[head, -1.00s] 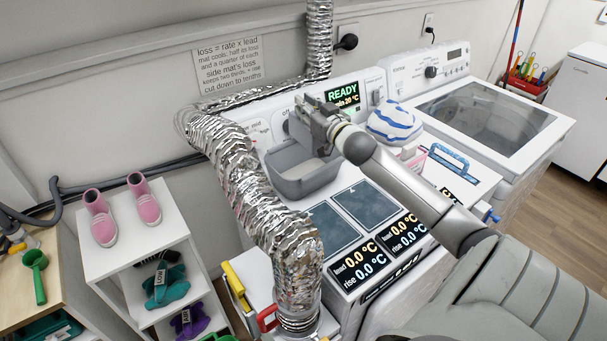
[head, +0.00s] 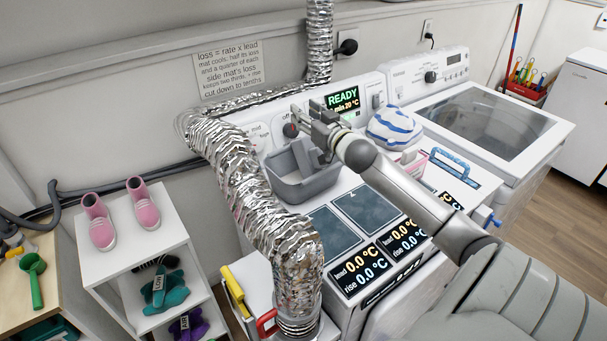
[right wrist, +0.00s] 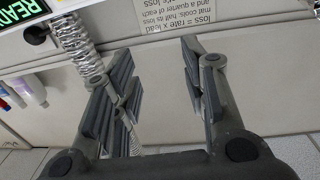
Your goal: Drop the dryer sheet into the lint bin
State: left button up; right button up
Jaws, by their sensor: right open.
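The grey, open-topped lint bin (head: 303,190) stands on top of the dryer in the head view, behind the two dark mats. My right gripper (head: 306,130) is over the bin, its jaws spread. The lower finger reaches down at the bin's opening, and the other finger is above it. In the right wrist view the gripper (right wrist: 155,92) is open with nothing visible between the fingers. I cannot make out the dryer sheet; the gripper and the bin's walls hide part of the bin's inside. My left gripper is not in view.
A silver foil duct (head: 245,180) runs close along the bin's left side. A blue-and-white striped bundle (head: 394,125) lies right of the gripper. The dryer's control panel (head: 345,98) rises behind. Two dark mats (head: 367,207) lie in front.

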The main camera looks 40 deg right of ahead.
jog(key=s+a, duration=0.2)
jog(key=s, duration=0.9)
jog(key=shift+s, duration=0.3)
jog(key=shift+a, duration=0.1)
